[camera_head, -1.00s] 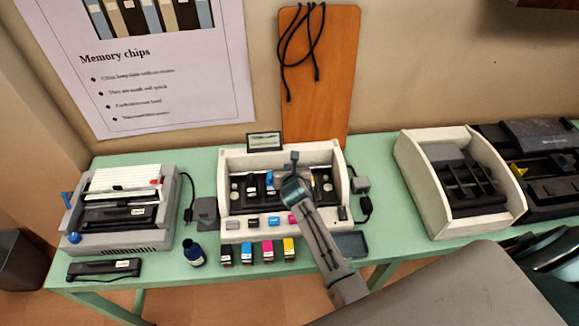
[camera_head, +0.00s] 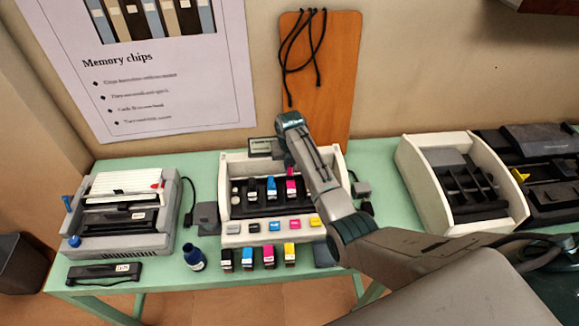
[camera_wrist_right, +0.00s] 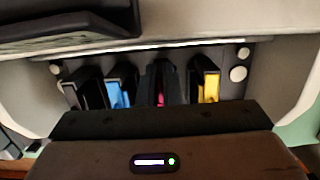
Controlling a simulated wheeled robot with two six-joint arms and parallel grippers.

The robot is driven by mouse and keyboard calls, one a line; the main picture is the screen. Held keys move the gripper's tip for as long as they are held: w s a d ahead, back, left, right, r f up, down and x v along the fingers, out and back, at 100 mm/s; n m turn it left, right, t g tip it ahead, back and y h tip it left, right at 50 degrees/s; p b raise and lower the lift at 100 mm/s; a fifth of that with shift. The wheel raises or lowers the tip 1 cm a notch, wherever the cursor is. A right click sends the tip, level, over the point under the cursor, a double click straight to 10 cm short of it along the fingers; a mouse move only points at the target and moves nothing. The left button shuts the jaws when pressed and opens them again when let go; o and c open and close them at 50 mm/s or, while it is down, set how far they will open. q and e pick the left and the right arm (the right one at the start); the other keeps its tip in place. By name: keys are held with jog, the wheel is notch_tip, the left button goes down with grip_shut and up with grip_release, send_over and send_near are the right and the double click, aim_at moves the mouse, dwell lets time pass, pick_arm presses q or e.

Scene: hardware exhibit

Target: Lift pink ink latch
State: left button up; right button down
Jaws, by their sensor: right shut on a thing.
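The printer's ink carriage, in the white open printer (camera_head: 234,240), holds a row of cartridges with coloured latches. The pink ink latch (camera_head: 291,186) is the one below my right gripper (camera_head: 290,166); a pink strip (camera_wrist_right: 160,88) also shows in the right wrist view between the dark fingers. My right gripper (camera_wrist_right: 160,90) is shut on the pink latch, its fingertips partly hidden by my arm and wrist. The cyan latch (camera_head: 271,185) stands to its left; the yellow latch (camera_wrist_right: 209,88) shows to its right in the wrist view. My left gripper is not in view.
Another printer (camera_head: 125,215) is at left and a white open unit (camera_head: 414,190) at right.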

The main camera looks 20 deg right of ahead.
jog(key=shift+w+d+f+g+y+b, duration=0.1)
jog(key=shift+w+f+g+y+b, duration=0.15)
jog(key=shift+g+b, duration=0.45)
jog(key=shift+w+d+f+g+y+b, duration=0.1)
jog(key=shift+w+g+y+b, duration=0.25)
jog(key=shift+g, duration=0.65)
jog(key=shift+s, duration=0.1)
jog(key=c, duration=1.6)
grip_release()
jog(key=shift+f, duration=0.1)
notch_tip(320, 180, up, 11)
jog(key=w+b, duration=0.2)
jog(key=b, duration=0.1)
jog(key=shift+d+f+b, duration=0.15)
jog(key=shift+d+b, duration=0.1)
jog(key=shift+b, duration=0.15)
jog(key=shift+f, duration=0.1)
